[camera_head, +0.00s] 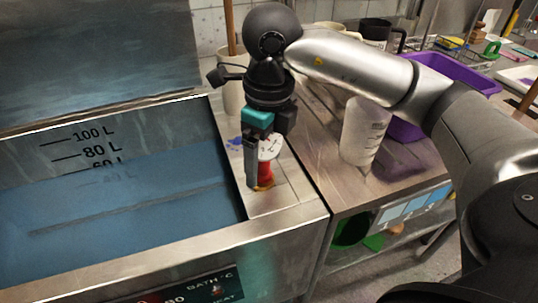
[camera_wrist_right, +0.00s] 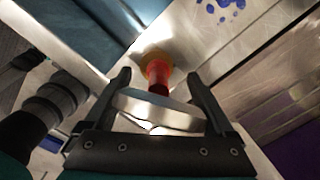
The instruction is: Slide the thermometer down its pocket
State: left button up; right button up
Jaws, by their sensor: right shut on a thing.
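The thermometer has a round white dial (camera_head: 269,148) with dark marks and a red part below it. It stands on the steel rim of the bath tank, near the right corner. My right gripper (camera_head: 260,168) points down from above and is shut on the thermometer. In the wrist view the dial (camera_wrist_right: 158,112) shows edge-on between the fingers, and the red part (camera_wrist_right: 158,78) reaches toward an orange-yellow ring (camera_wrist_right: 156,58) at the rim. That ring is probably the pocket's mouth. How deep the stem sits is hidden. My left gripper is not in view.
The tank (camera_head: 270,235) holds blue liquid (camera_head: 120,215) left of the gripper. A translucent measuring jug (camera_head: 362,132) stands on the steel bench at right. A purple tray (camera_head: 450,75) lies behind it. A beige container (camera_head: 232,98) stands behind the gripper.

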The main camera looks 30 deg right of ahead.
aim_at(271, 139)
jog(key=o, duration=1.2)
jog(key=shift+d+f, duration=0.15)
jog(key=shift+f, duration=0.3)
jog(key=shift+c, duration=0.2)
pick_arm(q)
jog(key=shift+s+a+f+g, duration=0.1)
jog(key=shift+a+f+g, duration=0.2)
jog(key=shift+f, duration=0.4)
pick_arm(e)
jog(key=shift+r, duration=0.25)
jog(key=r, duration=0.2)
jog(key=r+p, duration=0.1)
jog(key=r, duration=0.1)
jog(key=r+p, duration=0.1)
jog(key=r, duration=0.2)
jog(key=shift+s+d+r, duration=0.1)
jog(key=shift+s+d, duration=0.25)
jog(key=shift+d, duration=0.05)
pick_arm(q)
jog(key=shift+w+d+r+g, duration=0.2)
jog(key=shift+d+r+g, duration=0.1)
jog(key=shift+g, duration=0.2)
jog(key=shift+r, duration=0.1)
pick_arm(e)
jog(key=shift+r, duration=0.1)
